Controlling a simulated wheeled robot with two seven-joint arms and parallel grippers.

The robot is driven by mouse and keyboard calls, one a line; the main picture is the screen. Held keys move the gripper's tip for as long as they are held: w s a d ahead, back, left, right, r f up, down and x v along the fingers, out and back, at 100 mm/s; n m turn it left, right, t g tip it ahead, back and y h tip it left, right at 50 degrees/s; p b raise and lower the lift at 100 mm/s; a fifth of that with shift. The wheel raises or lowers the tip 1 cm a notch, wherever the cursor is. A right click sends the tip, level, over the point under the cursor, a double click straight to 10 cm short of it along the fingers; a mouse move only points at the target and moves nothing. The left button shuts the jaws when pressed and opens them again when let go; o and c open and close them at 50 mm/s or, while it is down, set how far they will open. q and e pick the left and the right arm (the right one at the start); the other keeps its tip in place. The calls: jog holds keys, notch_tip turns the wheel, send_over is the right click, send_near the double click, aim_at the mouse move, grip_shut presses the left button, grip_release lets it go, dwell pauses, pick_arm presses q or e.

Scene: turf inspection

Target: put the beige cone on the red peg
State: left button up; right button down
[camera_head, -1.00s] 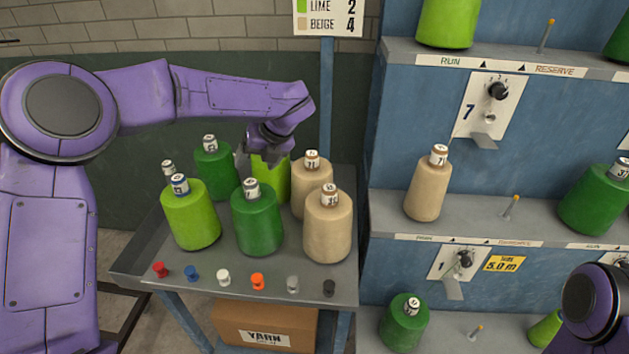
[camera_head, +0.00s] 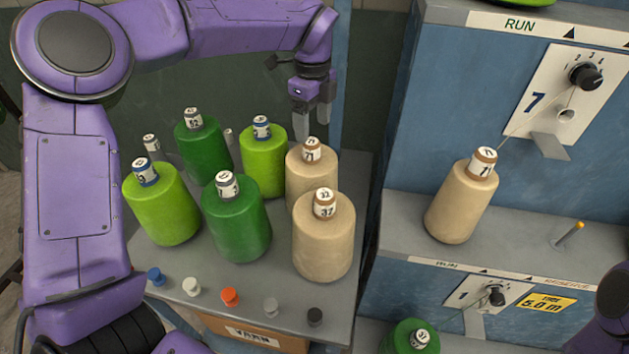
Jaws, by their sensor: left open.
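Two beige cones stand upright on the grey cart: a back one (camera_head: 298,189) and a front one (camera_head: 323,248). Another beige cone (camera_head: 460,208) stands tilted on the rack shelf, with a thread running up from its top. My left gripper (camera_head: 312,115) is open and empty, fingers down, just behind and above the back beige cone, apart from it. My right gripper is out of view.
Lime cones (camera_head: 163,212) (camera_head: 262,165) and dark green cones (camera_head: 203,150) (camera_head: 236,225) crowd the cart (camera_head: 345,290). Blue, white, orange, grey and black knobs line its front edge. An orange-tipped peg (camera_head: 568,236) on the rack shelf is empty.

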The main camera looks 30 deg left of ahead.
aim_at(312, 140)
pick_arm(q)
jog(key=shift+s+a+f+p, duration=0.15)
jog(key=shift+f+p, duration=0.1)
jog(key=shift+f, duration=0.2)
jog(key=shift+s+f+p, duration=0.1)
jog(key=shift+f+p, duration=0.1)
jog(key=shift+f, duration=0.25)
jog(key=f, duration=0.2)
jog(key=w+f+p, duration=0.1)
jog(key=f, duration=0.1)
jog(key=shift+w+a+f, duration=0.15)
jog(key=shift+a+f, duration=0.05)
jog(key=shift+f, duration=0.25)
jog(key=shift+s, duration=0.3)
jog(key=shift+c, duration=0.6)
jog(key=shift+w, duration=0.1)
grip_shut()
jog(key=shift+w+r, duration=0.1)
jog(key=shift+r, duration=0.1)
